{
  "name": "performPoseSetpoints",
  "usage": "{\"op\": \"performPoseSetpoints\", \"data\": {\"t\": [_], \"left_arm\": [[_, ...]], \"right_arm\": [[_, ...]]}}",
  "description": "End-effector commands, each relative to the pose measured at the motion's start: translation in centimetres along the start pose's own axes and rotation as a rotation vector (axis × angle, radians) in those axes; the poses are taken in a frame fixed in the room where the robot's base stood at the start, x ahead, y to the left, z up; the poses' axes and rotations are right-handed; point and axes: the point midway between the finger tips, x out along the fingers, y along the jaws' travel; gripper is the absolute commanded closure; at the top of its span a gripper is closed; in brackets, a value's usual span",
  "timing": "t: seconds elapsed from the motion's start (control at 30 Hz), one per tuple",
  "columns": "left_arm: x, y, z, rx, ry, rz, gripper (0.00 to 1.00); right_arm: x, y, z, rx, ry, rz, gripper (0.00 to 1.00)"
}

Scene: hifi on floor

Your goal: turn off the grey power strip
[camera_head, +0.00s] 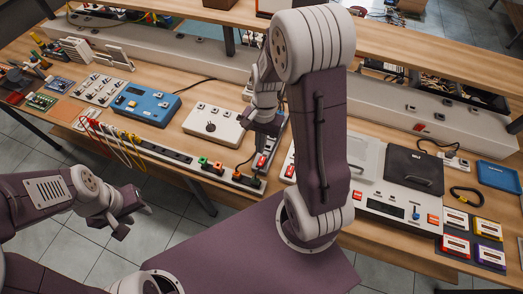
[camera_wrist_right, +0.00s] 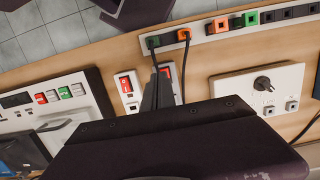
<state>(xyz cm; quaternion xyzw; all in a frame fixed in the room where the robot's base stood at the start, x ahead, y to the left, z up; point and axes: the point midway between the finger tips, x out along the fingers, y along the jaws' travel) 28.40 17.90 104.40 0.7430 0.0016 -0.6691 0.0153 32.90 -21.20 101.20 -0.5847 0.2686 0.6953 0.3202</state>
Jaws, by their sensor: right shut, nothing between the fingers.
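Two short pale strips with red switches lie side by side on the bench. One strip (camera_head: 262,162) is just below my right gripper (camera_head: 262,128), and the other strip (camera_head: 289,171) is to its right, partly behind my arm. In the right wrist view, one strip (camera_wrist_right: 128,92) shows its lit red switch, and the other (camera_wrist_right: 167,71) is mostly covered by the shut dark fingers of my right gripper (camera_wrist_right: 163,88). Which strip is the grey one is hard to tell. Contact with a switch cannot be made out. My left gripper (camera_head: 126,214) is open and empty, off the bench's front edge.
A long strip (camera_head: 150,147) with several plugs runs along the front edge. A white box with a knob (camera_head: 212,127) and a blue device (camera_head: 145,103) stand left. A white mixer-like device (camera_head: 390,211), black case (camera_head: 413,170) and cassettes (camera_head: 455,220) stand right. Cables cross near the fingers.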

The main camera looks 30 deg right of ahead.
Motion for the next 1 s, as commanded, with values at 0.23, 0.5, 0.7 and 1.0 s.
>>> {"op": "performPoseSetpoints", "data": {"t": [0.23, 0.5, 0.7, 1.0], "left_arm": [[-0.1, 0.0, 0.0, 0.000, 0.001, 0.000, 0.64], [-0.1, 0.0, 0.0, 0.000, 0.001, 0.000, 0.64], [-0.1, 0.0, 0.0, 0.000, 0.001, 0.000, 0.64], [-0.1, 0.0, 0.0, 0.000, 0.001, 0.000, 0.64]], "right_arm": [[-2.7, 0.0, 1.0, -0.001, 0.001, 0.000, 1.00], [-2.9, 0.0, 1.1, -0.001, 0.000, 0.001, 1.00], [-2.9, 0.0, 1.1, -0.001, 0.000, 0.001, 1.00], [-4.0, -0.3, 5.4, -0.236, 0.085, -0.008, 1.00]]}}
